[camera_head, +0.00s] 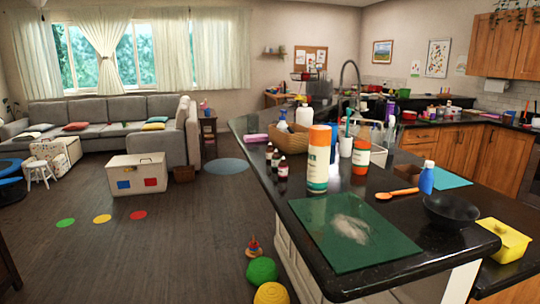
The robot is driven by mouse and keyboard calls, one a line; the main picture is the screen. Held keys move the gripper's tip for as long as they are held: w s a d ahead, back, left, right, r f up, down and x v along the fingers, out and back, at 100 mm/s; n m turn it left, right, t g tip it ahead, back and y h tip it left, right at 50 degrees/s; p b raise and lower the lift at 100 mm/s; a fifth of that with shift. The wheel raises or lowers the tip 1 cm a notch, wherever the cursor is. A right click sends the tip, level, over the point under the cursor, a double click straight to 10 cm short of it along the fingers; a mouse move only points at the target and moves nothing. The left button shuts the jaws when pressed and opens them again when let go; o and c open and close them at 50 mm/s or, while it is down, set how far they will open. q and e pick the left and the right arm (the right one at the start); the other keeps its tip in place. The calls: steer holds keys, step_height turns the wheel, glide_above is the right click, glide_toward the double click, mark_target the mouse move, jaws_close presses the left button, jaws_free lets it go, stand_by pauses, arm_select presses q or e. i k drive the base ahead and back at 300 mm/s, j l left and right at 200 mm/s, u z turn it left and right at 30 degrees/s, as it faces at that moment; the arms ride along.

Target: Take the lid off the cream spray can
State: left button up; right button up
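A tall cream spray can (317,172) stands upright on the dark island counter, left of its middle. Its orange lid (320,136) sits on top of it. A dark green board (350,240) lies flat in front of the can. Neither of my grippers is in view.
An orange bottle with a white cap (361,157) and a white caddy stand right behind the can. Small dark bottles (282,170) stand to its left. An orange spoon (396,193), blue bottle (427,179), black bowl (446,210) and yellow container (506,241) are to the right.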

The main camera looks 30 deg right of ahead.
mark_target(320, 136)
steer(key=i+j+z, duration=0.15)
steer(key=z, duration=0.3)
steer(key=i+j+z, duration=0.1)
steer(key=z, duration=0.35)
steer(key=j+z, duration=0.3)
steer(key=z, duration=0.2)
steer(key=i+j+z, duration=0.1)
steer(key=j+z, duration=0.15)
steer(key=z, duration=0.2)
steer(key=j+z, duration=0.25)
steer(key=z, duration=0.2)
